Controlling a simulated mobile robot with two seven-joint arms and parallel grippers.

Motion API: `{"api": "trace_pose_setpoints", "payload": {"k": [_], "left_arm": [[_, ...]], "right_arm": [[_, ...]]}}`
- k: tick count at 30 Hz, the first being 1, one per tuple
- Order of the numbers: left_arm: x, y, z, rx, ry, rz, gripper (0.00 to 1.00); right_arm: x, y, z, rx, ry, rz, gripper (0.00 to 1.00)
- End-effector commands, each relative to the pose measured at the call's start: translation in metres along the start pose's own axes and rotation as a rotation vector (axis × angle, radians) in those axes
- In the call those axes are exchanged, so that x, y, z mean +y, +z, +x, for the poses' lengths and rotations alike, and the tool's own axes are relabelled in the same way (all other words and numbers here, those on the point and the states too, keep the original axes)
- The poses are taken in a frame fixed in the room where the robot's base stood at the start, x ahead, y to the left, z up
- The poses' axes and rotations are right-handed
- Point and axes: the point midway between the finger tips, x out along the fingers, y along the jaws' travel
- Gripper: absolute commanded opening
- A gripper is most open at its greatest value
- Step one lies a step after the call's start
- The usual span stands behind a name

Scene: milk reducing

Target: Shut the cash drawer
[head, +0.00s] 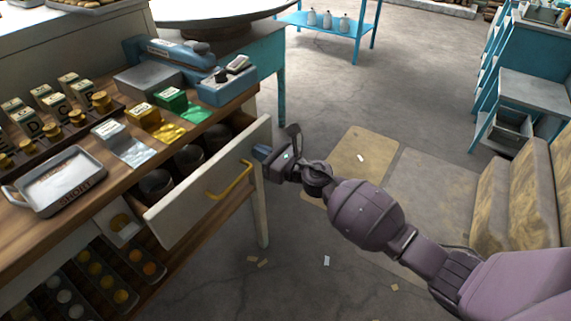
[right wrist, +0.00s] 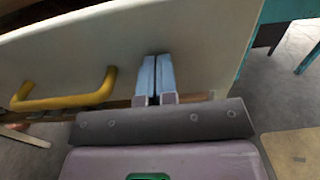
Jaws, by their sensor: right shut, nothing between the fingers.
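The cash drawer (head: 205,190) stands pulled out from the wooden counter, with a cream front and a yellow handle (head: 230,181). Dark round cups (head: 188,158) show inside it. My right gripper (head: 262,152) is shut and empty, at the right end of the drawer front. In the right wrist view, its blue fingertips (right wrist: 155,75) are together against or very near the cream front (right wrist: 200,50), to the right of the yellow handle (right wrist: 70,98). I cannot tell for sure whether they touch. My left gripper is not in view.
The counter top (head: 95,205) holds a metal tray (head: 60,182), coloured boxes and a blue scale-like machine (head: 185,55). Lower compartments (head: 95,275) with round items lie below the drawer. Tan cushioned seats (head: 515,200) stand at the right. Open floor lies between.

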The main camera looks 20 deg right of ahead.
Motion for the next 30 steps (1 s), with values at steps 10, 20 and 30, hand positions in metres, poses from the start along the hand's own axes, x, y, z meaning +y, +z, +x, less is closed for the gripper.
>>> {"api": "trace_pose_setpoints", "payload": {"k": [10, 20, 30], "left_arm": [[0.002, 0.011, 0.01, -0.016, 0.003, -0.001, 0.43], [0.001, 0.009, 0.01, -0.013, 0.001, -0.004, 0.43], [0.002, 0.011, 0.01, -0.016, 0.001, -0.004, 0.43]], "right_arm": [[0.001, -0.004, 0.064, 0.003, 0.001, 0.003, 0.0], [0.0, -0.001, 0.082, 0.001, 0.0, 0.001, 0.0], [0.0, 0.003, 0.084, -0.005, -0.002, -0.001, 0.0]]}}
